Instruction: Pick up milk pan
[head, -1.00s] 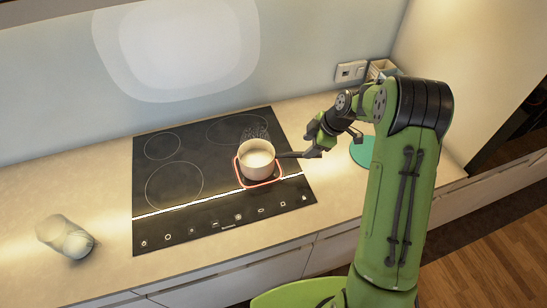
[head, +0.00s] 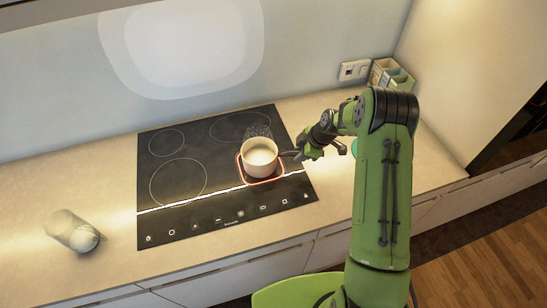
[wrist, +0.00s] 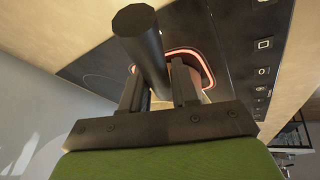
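The milk pan (head: 260,157) is a small pale pot with a dark handle. It stands upright on the right part of the black cooktop (head: 178,180), inside a red-lit outline. My gripper (head: 303,151) is at its handle, to the right of the pot. In the wrist view the dark handle (wrist: 145,45) passes between the two fingers of my gripper (wrist: 160,92), its end toward the camera. The fingers lie close against both sides of the handle. The handle hides most of the pot there.
A glass-like container (head: 72,231) lies on the counter (head: 110,205) at the left. Small boxes (head: 390,75) and a wall socket (head: 354,70) are at the back right. A round teal item is partly hidden behind my arm. The rest of the cooktop is clear.

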